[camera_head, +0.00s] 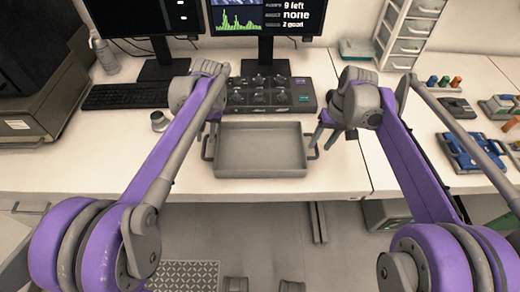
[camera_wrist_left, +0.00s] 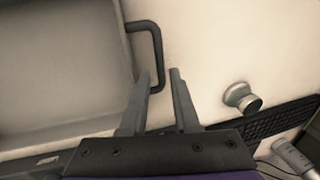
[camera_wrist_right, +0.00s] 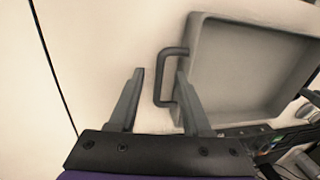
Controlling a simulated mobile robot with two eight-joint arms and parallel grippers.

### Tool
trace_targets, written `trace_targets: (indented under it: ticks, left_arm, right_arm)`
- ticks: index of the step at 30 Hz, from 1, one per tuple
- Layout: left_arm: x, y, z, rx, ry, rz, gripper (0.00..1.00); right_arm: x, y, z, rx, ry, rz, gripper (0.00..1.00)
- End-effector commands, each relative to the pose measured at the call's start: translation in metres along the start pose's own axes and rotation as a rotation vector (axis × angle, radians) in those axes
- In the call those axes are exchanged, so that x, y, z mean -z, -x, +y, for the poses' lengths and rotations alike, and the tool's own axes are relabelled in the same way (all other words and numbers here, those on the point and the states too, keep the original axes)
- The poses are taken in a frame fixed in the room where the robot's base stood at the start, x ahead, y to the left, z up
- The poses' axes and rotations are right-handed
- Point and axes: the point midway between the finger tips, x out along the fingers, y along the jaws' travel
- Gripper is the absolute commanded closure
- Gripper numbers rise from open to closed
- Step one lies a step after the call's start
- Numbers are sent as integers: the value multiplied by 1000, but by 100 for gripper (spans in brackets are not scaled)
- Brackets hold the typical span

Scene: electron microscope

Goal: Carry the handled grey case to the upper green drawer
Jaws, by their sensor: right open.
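The grey case (camera_head: 262,165) is a shallow open tray, empty, with a bar handle on each side, lying flat at the front middle of the bench. My left gripper (camera_wrist_left: 160,73) is open at its left handle (camera_wrist_left: 157,55); in the left wrist view the bar shows between the fingertips. My right gripper (camera_wrist_right: 160,72) is open at the other handle (camera_wrist_right: 160,80), whose bar also shows between the fingertips. Neither gripper is closed on a bar. A drawer unit (camera_head: 412,30) with pale greenish drawers stands at the back right; I cannot tell which is the upper green drawer.
A dark control panel (camera_head: 268,95) lies just behind the case, with a keyboard (camera_head: 125,95) to its left and monitors behind. A small round knob (camera_head: 159,121) stands left of the case. Blue racks (camera_head: 470,150) and small items fill the right bench. The floor in front is open.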

Motion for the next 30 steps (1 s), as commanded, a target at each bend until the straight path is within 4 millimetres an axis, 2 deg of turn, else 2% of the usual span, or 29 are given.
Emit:
trace_targets:
  ticks: [6, 17, 22, 25, 30]
  left_arm:
    - [0, -22, 0, 0, 0, 0, 70]
    - [0, -26, 0, 0, 0, 0, 70]
    - [0, -26, 0, 0, 0, 0, 99]
    - [0, -26, 0, 0, 0, 0, 100]
    - [0, -26, 0, 0, 0, 0, 100]
  right_arm:
    - [0, -22, 0, 0, 1, 0, 51]
    - [0, -26, 0, 0, 0, 0, 51]
    - [0, -26, 0, -1, 0, 0, 80]
    - [0, -26, 0, -1, 0, 0, 98]
    - [0, -26, 0, -1, 0, 0, 100]
